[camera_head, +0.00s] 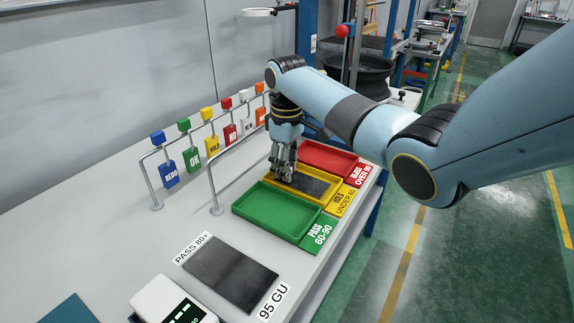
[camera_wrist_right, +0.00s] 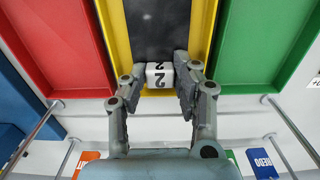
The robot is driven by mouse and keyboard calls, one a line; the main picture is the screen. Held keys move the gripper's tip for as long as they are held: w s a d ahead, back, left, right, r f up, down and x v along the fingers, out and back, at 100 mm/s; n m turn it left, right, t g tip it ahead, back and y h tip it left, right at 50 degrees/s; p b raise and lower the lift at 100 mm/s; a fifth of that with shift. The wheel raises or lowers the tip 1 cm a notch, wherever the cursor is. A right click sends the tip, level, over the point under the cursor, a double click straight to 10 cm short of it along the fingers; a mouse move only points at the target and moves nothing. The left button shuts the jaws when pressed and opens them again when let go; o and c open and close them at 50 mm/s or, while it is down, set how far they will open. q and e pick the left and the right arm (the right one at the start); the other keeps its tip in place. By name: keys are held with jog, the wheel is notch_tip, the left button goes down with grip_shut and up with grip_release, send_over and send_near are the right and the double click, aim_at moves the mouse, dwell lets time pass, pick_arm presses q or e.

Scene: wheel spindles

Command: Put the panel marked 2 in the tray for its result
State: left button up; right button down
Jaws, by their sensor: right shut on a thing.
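The panel marked 2 is a dark flat plate (camera_head: 305,184) with a white numbered tab (camera_wrist_right: 159,75). My right gripper (camera_head: 283,171) is shut on the tab end, and the fingers stand on either side of it in the wrist view (camera_wrist_right: 160,85). The panel lies within the outline of the yellow tray (camera_head: 330,205), labelled "UNDER 60"; I cannot tell whether it touches the floor. The green tray (camera_head: 270,222), labelled "PASS 60-90", is on the near side. The red tray (camera_head: 325,152), labelled "OVER 90", is on the far side. My left gripper is out of view.
Another dark panel (camera_head: 230,272) lies on the grey table between labels "PASS 80+" and "95 GU". A white meter (camera_head: 172,301) with a lit display is at the front. Metal rails (camera_head: 213,187) with coloured tags stand behind the trays.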

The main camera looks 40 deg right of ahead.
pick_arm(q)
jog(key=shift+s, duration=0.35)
pick_arm(e)
jog(key=c, duration=1)
grip_release()
jog(key=shift+f, duration=0.1)
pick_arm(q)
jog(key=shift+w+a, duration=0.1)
pick_arm(e)
jog(key=shift+r, duration=0.25)
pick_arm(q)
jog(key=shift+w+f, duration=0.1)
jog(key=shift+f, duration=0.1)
pick_arm(e)
notch_tip(320, 180, up, 12)
jog(key=shift+s+f, duration=0.15)
jog(key=shift+f, duration=0.05)
